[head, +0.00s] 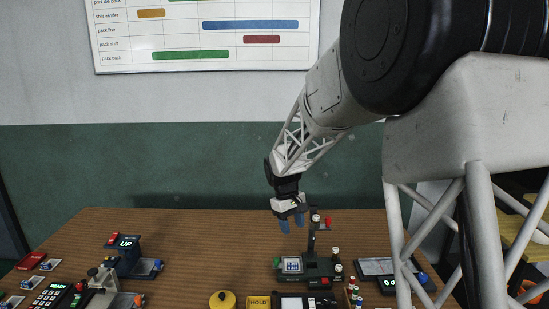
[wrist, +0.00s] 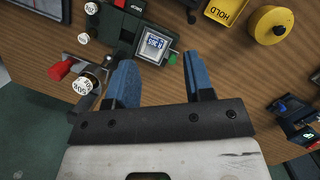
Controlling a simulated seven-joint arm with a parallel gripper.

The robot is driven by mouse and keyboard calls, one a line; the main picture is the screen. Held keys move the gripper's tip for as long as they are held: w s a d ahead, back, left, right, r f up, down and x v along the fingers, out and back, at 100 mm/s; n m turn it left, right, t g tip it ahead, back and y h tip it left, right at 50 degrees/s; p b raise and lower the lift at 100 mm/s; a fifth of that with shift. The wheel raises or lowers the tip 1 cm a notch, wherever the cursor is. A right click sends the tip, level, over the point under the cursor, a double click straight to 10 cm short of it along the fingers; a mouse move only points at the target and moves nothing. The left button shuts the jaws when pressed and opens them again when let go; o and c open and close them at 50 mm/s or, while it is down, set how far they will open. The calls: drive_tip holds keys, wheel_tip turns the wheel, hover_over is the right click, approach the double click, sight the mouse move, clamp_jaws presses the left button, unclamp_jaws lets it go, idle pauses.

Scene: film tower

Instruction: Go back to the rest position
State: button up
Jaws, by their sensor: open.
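My gripper (head: 291,220) hangs above the back middle of the wooden table, with its blue fingertips pointing down. In the wrist view my gripper (wrist: 162,78) is open, with its two blue fingers apart and nothing between them. Just beyond the fingers is a dark green device with a small lit screen (wrist: 155,43). In the head view this device (head: 310,267) stands below and slightly right of my gripper, with an upright post (head: 312,236) close beside the fingers. I cannot tell whether the post touches a finger.
A yellow round puck (head: 222,300) and a yellow HOLD block (head: 258,302) are at the front. A dark UP box (head: 126,254) and a keypad (head: 56,296) stand left. A flat panel (head: 378,267) lies right. The table's (head: 200,235) back middle is clear.

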drive_tip(key=s+d+r+m+t+y, duration=0.15)
drive_tip(key=s+d+r, duration=0.25)
drive_tip(key=s, duration=0.6)
drive_tip(key=s+d+r+m+t, duration=0.1)
drive_tip(key=s+d+r+m, duration=0.2)
drive_tip(key=s, duration=0.7)
drive_tip(key=s+d+r+t, duration=0.1)
drive_tip(key=s+d+r, duration=0.35)
drive_tip(key=s, duration=0.55)
drive_tip(key=s+d+f+m+t, duration=0.1)
drive_tip(key=s+m, duration=0.1)
drive_tip(key=s, duration=1)
drive_tip(key=shift+s+d+f, duration=0.3)
drive_tip(key=shift+s+f, duration=0.1)
